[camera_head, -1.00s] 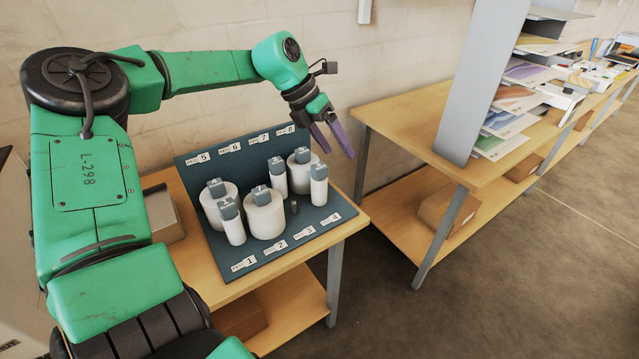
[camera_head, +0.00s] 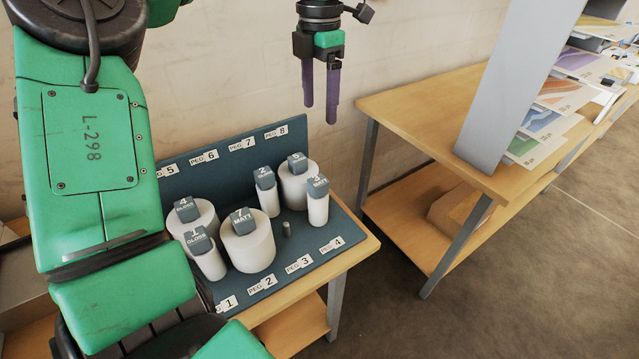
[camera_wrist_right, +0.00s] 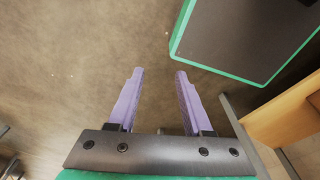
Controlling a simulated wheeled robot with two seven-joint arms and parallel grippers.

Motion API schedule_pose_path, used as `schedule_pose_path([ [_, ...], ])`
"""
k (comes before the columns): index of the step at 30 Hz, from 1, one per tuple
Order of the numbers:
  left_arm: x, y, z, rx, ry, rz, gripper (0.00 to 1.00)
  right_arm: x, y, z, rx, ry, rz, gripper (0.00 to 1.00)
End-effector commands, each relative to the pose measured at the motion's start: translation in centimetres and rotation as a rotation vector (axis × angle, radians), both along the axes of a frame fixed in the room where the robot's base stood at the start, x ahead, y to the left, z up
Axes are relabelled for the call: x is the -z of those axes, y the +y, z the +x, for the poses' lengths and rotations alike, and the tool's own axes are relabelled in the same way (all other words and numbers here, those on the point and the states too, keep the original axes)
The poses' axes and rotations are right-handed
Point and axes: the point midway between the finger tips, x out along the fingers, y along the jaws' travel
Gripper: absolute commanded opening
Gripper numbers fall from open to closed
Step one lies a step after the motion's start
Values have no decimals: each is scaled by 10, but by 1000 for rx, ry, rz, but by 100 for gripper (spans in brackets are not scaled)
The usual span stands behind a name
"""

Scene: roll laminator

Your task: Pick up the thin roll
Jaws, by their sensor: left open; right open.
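Several white rolls with grey tags stand upright on a dark blue-grey peg board (camera_head: 222,146). Three are thin: one tagged 1 GLOSS (camera_head: 211,264) at the front left, one tagged 2 (camera_head: 269,202) toward the back, and one tagged 3 MATT (camera_head: 318,210) at the right. Three are thick: 4 GLOSS (camera_head: 205,217), 7 MATT (camera_head: 250,248) and one at the back right (camera_head: 296,190). My left gripper (camera_head: 320,113) is open and empty, fingers pointing down, above the board's back right, apart from the rolls. My right gripper (camera_wrist_right: 159,72) is open and empty over the floor.
A short bare peg (camera_head: 287,229) stands between the 7 MATT and 3 MATT rolls. The board sits on a wooden table (camera_head: 365,246). To the right, another bench (camera_head: 420,112) carries an upright grey panel (camera_head: 515,80) and sample sheets. A gap separates the two.

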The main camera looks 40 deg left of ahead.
Motion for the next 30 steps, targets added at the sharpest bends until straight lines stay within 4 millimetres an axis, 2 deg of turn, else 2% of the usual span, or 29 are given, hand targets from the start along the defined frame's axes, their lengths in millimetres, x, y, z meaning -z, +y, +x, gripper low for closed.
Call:
schedule_pose_path([
  [1,19,-1,0,1,-2,-1,80,19,-1,-1,0,2,-1,50],
  [3,32,-1,0,1,-2,-1,80,33,-4,-6,-1,8,-5,50],
  [9,58,-1,-1,1,-3,-1,80,59,-17,-34,0,53,-25,50],
  [14,72,-1,-1,1,1,-3,80,55,-19,-31,-1,48,-27,50],
  [18,107,-2,-3,2,4,-5,80,47,-17,-18,-1,27,-23,50],
  [21,130,-2,-3,1,2,-4,80,42,-15,-16,0,22,-20,50],
  [26,151,-2,-3,1,1,-2,80,36,-10,-17,1,25,-14,50],
  [30,174,-1,-7,1,5,-3,80,18,-7,-18,2,27,-10,50],
])
